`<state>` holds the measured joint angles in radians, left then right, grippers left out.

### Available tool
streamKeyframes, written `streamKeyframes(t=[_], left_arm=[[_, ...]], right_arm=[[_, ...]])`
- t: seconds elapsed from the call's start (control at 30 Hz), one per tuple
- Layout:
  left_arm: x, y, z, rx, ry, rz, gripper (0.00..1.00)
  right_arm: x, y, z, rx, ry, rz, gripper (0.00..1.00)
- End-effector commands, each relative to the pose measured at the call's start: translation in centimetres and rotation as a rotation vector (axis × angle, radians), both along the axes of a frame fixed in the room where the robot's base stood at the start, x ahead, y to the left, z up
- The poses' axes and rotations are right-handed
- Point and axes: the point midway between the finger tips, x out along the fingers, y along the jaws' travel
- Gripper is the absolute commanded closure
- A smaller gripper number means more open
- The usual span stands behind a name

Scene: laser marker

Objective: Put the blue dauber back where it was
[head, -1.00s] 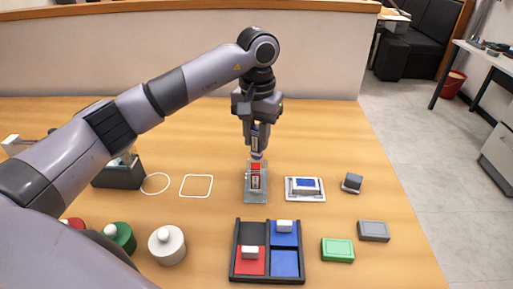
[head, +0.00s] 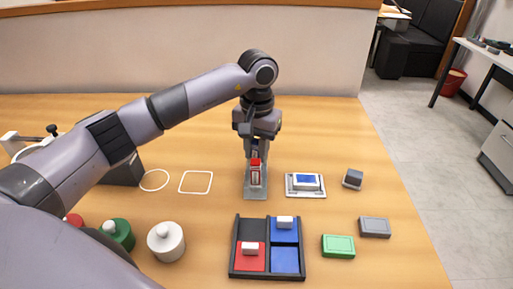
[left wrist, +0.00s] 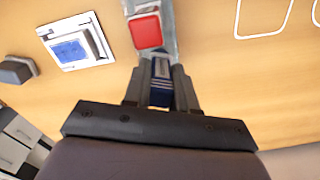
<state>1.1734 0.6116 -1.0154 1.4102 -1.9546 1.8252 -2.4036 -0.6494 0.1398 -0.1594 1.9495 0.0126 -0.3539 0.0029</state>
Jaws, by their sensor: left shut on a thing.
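My left gripper (head: 255,146) is over the back half of the narrow grey rack (head: 255,192), pointing down. It is shut on the blue dauber (head: 254,151), which also shows between the fingers in the left wrist view (left wrist: 161,76). The blue dauber is upright, at the back of the rack, just behind the red dauber (head: 255,171). The red dauber stands in the front part of the rack; its red top shows in the left wrist view (left wrist: 147,31). The blue dauber's lower end is hidden, so I cannot tell whether it touches the rack. My right gripper is not in view.
A blue pad on a white plate (head: 293,193) lies right of the rack, with a grey block (head: 352,180) beyond. A divided tray (head: 234,262) is in front. White outlines (head: 196,183) mark the table at left. White and green jars (head: 166,242) stand front left.

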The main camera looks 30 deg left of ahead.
Motion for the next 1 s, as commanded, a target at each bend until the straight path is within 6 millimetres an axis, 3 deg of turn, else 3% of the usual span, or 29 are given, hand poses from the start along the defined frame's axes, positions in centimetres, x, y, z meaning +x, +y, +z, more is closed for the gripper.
streamKeyframes(t=[0.03,0.07,0.1,0.13,0.47,0.67,1.0], left_arm=[[0.0,0.0,0.1,0.000,-0.001,0.001,1.00],[0.0,0.0,0.1,0.000,0.000,0.001,0.68],[0.0,0.0,0.1,0.000,0.000,0.001,0.54],[0.0,0.0,0.1,0.000,0.000,0.001,0.48],[0.0,0.0,0.3,0.000,0.000,0.001,0.48],[0.1,0.0,2.0,0.000,-0.003,0.001,0.48],[0.2,0.0,9.5,0.000,-0.005,0.002,0.48]], right_arm=[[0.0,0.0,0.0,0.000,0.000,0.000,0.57],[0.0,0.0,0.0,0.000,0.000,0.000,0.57],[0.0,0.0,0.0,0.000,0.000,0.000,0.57],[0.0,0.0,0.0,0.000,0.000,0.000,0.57],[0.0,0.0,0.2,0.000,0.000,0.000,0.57],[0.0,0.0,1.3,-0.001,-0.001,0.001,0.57],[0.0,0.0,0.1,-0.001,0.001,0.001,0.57]])
